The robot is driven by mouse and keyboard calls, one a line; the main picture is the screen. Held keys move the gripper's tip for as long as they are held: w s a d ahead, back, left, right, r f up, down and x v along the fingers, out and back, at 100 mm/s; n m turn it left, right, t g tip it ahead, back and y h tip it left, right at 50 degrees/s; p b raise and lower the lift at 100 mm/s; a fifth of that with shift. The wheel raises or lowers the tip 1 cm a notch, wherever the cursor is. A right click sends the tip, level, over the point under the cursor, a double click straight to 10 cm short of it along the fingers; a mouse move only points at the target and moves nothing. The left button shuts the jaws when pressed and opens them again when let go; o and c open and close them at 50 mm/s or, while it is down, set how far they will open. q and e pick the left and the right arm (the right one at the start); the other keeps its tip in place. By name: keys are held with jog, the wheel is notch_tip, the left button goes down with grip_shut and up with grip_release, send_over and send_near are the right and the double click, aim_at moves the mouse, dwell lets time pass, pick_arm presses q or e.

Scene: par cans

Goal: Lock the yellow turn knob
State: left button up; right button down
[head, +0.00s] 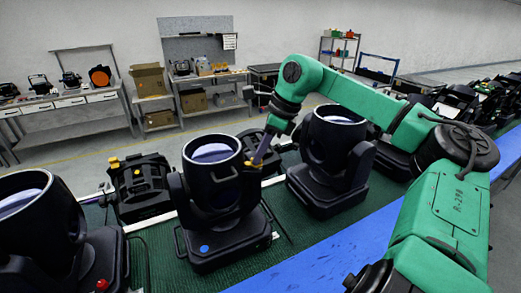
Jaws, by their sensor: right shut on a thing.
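A black par can (212,200) with a round pale lens stands upright on the green mat in the middle of the head view. My right gripper (256,166) is at the upper right side of this can. It is shut on a small yellow knob (250,164) there; the fingers hide most of it. Another yellow knob (114,162) shows on a black fixture further left. My left gripper is not in view.
More par cans stand on the green mat (160,262), one at the left (40,225) and one at the right (333,150). A blue strip (310,255) runs along the mat's near side. Workbenches (65,115) with boxes stand along the back wall.

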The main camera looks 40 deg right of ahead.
dwell(0.4)
jog(key=c, duration=0.9)
grip_release()
jog(key=shift+c, duration=0.2)
jog(key=shift+w+a, duration=0.1)
jog(key=shift+r, duration=0.25)
jog(key=b+v, duration=0.2)
jog(key=v, duration=1.2)
